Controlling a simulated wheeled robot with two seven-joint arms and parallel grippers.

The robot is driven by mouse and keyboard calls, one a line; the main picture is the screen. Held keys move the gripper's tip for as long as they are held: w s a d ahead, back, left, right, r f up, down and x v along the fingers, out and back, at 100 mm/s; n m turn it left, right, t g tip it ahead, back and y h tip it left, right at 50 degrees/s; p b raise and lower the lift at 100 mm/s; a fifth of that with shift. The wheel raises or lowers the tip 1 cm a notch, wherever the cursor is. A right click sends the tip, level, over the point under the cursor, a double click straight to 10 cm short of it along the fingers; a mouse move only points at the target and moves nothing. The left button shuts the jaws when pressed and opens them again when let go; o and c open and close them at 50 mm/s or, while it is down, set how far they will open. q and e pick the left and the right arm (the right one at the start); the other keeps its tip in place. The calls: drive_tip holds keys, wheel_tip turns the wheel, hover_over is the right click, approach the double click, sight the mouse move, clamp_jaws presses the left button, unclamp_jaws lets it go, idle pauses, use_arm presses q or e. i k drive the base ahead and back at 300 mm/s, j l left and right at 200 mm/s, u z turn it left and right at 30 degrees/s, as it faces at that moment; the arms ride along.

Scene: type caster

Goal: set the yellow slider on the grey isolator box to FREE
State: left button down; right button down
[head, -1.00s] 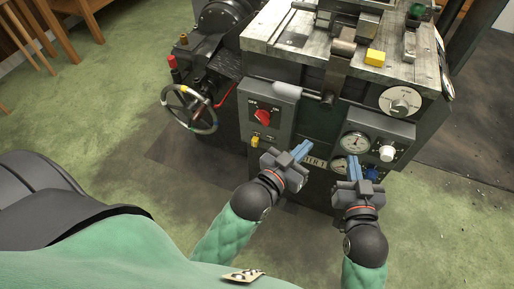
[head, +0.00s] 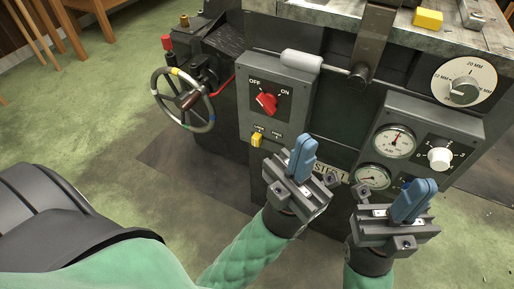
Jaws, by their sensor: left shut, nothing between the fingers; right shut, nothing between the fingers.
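The grey isolator box (head: 290,75) is on the machine's front, with a red rotary switch (head: 266,103) between OFF and ON markings. The yellow slider (head: 257,139) sits at the box's lower left, below two small labels (head: 276,133) too small to read. It appears to be under the left label. My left gripper (head: 303,152) is shut and empty, in front of the box's lower right corner, to the right of the slider and apart from it. My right gripper (head: 417,195) is shut and empty, in front of the gauge panel's lower part.
A handwheel (head: 183,100) stands left of the box. A gauge panel (head: 440,118) with two dials and a white knob (head: 439,158) is at right. A silver-grey cylindrical handle (head: 301,62) sticks out above the box. Space left of my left gripper is open.

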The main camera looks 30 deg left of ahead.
sight(256, 139)
drive_tip(key=k, duration=1)
drive_tip(key=l+u, duration=0.05)
drive_tip(key=l, duration=0.05)
